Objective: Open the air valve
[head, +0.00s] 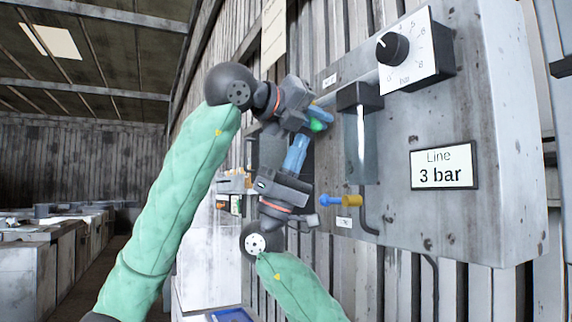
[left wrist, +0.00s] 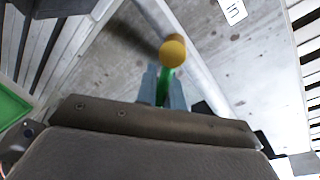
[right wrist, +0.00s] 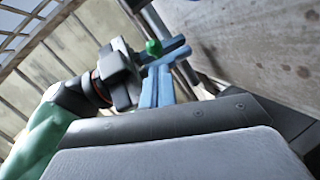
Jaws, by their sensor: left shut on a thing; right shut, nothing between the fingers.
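A green valve lever (head: 317,126) is on the left side of the grey panel box (head: 500,120). My left gripper (head: 320,113) is shut on it. In the left wrist view the green lever (left wrist: 163,85) sits between the blue fingers, with a round yellow end (left wrist: 172,51) beyond. In the right wrist view its green end (right wrist: 153,47) shows at the left gripper's fingers. My right gripper (head: 297,152) is shut and empty, just below the left gripper, its blue fingers pointing up. How the lever joins the panel is hidden.
A second, blue-handled fitting with a brass-coloured body (head: 351,201) sits lower on the panel. A dial (head: 392,49), a gauge tube (head: 361,140) and a "Line 3 bar" display (head: 444,166) are on the panel's face. Grey benches (head: 35,255) stand far left.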

